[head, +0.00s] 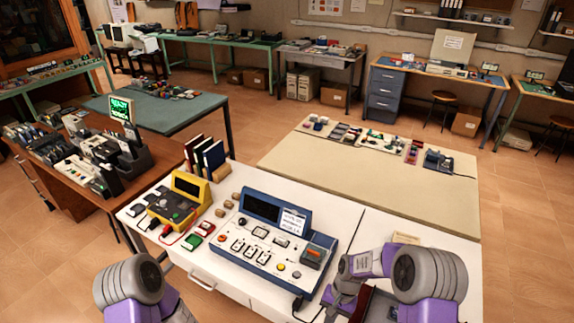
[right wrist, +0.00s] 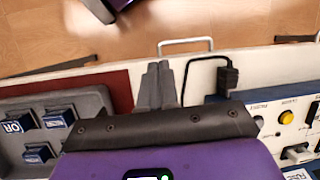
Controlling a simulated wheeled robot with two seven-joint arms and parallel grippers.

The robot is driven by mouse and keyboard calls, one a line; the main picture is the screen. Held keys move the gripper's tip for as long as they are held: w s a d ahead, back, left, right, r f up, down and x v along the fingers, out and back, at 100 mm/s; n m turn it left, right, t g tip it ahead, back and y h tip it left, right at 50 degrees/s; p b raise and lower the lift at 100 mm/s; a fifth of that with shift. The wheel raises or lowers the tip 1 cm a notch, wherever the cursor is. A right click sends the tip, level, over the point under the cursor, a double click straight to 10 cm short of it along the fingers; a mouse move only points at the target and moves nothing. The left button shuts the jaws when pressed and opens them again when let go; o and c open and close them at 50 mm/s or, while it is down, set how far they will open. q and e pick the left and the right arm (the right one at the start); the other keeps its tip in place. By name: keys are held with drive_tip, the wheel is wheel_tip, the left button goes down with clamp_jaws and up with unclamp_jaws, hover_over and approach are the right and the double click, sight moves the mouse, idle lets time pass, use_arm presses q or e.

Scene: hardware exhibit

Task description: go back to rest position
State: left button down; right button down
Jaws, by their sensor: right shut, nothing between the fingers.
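My right gripper (right wrist: 157,78) is shut and empty in the right wrist view, its fingers together above the white table top. In the head view my right arm (head: 405,275) comes in at the lower right, beside the blue-grey console's right end. The right fingertips are hard to make out there. My left arm (head: 135,283) shows at the lower left of the head view, and its gripper is out of the picture.
The blue-grey console (head: 265,238) and a yellow device (head: 180,200) stand on the white table (head: 225,275). In the right wrist view, a black plug and cable (right wrist: 228,76) lie right of the fingers, and a grey tray (right wrist: 92,100) with blue blocks lies left.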

drive_tip(key=s+a+f+n+t+y+b, duration=0.1)
drive_tip(key=s+f+b, duration=0.5)
drive_tip(key=s+f, duration=0.9)
drive_tip(key=shift+s+a+f+n+t+b, duration=0.15)
drive_tip(key=shift+s+a+n+t+b, duration=0.3)
drive_tip(key=shift+s+a+t, duration=0.65)
drive_tip(key=shift+w, duration=0.15)
